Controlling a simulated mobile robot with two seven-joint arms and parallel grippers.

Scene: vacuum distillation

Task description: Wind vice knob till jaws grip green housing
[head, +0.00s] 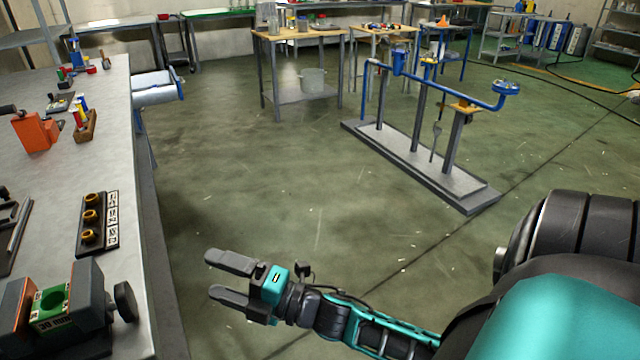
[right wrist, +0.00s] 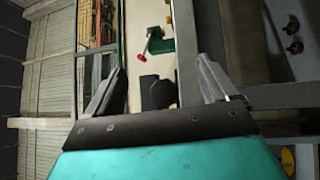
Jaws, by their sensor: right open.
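The vice (head: 90,292) stands at the near end of the bench, low at the left of the head view. The green housing (head: 52,298), with a round hole in its top, sits between its jaws; I cannot tell whether both jaws touch it. The dark vice knob (head: 126,301) sticks out on the right side, towards my right gripper. My right gripper (head: 208,274) is open and empty, off the bench edge, apart from the knob, its fingers pointing left. In the right wrist view a dark round shape, apparently the knob (right wrist: 163,93), shows between the fingers.
The bench (head: 75,150) carries a dark block with brass-coloured rings (head: 92,215), an orange device (head: 35,132) and a small wooden rack (head: 85,125). A blue pipe stand (head: 415,165) stands on the floor further off.

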